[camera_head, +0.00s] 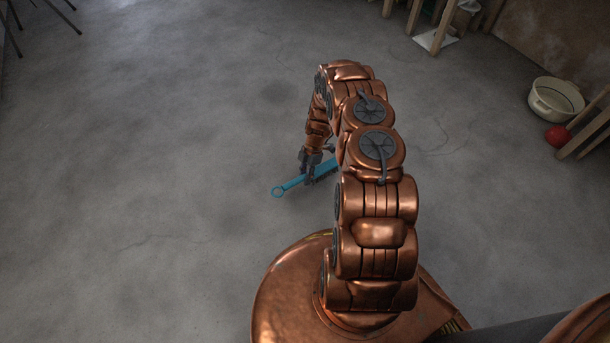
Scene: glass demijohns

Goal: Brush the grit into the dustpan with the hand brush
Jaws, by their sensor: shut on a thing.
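The hand brush (291,187) has a blue handle with a ring at its left end. My gripper (311,176) is shut on the handle, low down near the floor. The brush's right part passes behind my arm, with only a little of its dark and blue body showing. I cannot tell whether its bristles touch the floor. No dustpan and no grit can be made out; my arm and base hide part of the floor.
The grey concrete floor (150,170) is clear on the left. At the right stand a cream basin (556,99) and a red ball (557,137) beside wooden legs (588,125). Thin dark metal legs (62,16) stand at the top left. A white item (435,41) lies at the top right.

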